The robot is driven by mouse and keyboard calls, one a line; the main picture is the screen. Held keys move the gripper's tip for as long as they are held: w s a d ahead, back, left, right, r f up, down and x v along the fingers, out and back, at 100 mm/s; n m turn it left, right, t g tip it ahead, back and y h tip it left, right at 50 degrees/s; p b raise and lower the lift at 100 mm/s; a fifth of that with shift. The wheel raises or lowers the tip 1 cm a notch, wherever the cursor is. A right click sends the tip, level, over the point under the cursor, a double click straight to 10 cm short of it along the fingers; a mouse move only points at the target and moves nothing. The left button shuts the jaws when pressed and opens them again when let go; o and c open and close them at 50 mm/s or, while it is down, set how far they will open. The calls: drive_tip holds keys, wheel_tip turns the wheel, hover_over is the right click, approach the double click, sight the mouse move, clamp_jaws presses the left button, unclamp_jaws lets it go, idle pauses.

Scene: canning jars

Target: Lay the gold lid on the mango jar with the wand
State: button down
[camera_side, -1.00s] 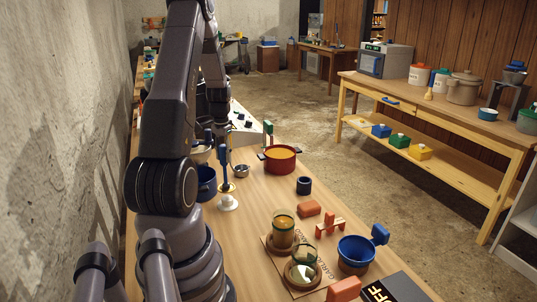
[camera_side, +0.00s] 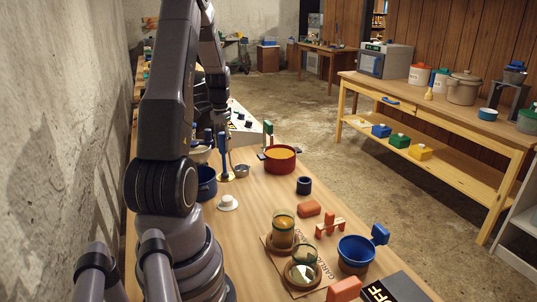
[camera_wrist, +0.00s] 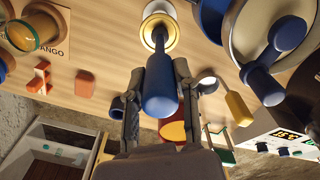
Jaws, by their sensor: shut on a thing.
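My gripper (camera_wrist: 159,88) is shut on the blue wand (camera_wrist: 161,95), which also shows in the side view (camera_side: 223,145), hanging roughly upright. The gold lid (camera_side: 227,177) is at the wand's lower end, above the bench; in the wrist view its gold rim (camera_wrist: 158,44) surrounds a pale centre. The lid is beyond the white stand (camera_side: 228,202) and clear of it. The amber-filled mango jar (camera_side: 283,232) stands open on a lettered wooden board (camera_side: 272,244), nearer and to the right. Lettering ending in "ANGO" shows beside this jar in the wrist view (camera_wrist: 36,31).
A second glass jar (camera_side: 304,254) is on the board's near part. A blue pan (camera_side: 355,250), orange blocks (camera_side: 309,208), a dark blue cup (camera_side: 304,185) and a red pot (camera_side: 280,159) stand around. A blue bowl (camera_side: 206,184) is left of the lid. Bare wood lies between stand and board.

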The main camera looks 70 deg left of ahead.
drive_tip(key=w+d+r, duration=0.2)
drive_tip(key=w+d, duration=0.1)
drive_tip(key=d, duration=0.5)
drive_tip(key=w+d+r, duration=0.2)
drive_tip(key=w+d, duration=0.1)
drive_tip(key=d, duration=0.4)
drive_tip(key=w+d+r, duration=0.2)
drive_tip(key=w+d, duration=0.1)
drive_tip(key=d, duration=0.5)
drive_tip(key=shift+w+d+r, duration=0.25)
drive_tip(key=shift+d+r, duration=0.05)
drive_tip(key=shift+r, duration=0.1)
drive_tip(key=shift+f, duration=3.55)
wheel_tip(320, 180, up, 8)
